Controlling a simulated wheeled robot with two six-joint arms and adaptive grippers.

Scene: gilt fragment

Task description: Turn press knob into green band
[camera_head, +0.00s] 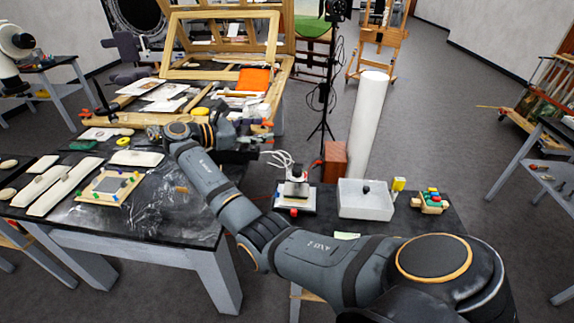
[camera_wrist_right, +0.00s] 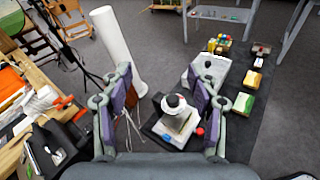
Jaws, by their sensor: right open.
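The press (camera_head: 297,188) is a small device with a white base, a pale body and a dark round knob (camera_head: 296,172) on top. A red button-like part (camera_head: 294,212) is at its front. In the right wrist view my right gripper (camera_wrist_right: 160,92) is open and empty. The press (camera_wrist_right: 176,122) shows between and beyond its fingers there, with the dark knob (camera_wrist_right: 173,101) apart from both. I cannot make out a green band on the press. My left gripper is not in view.
A tall white cylinder (camera_head: 368,115) and a reddish-brown block (camera_head: 334,162) stand behind. A cluttered dark table (camera_head: 170,212) is at left.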

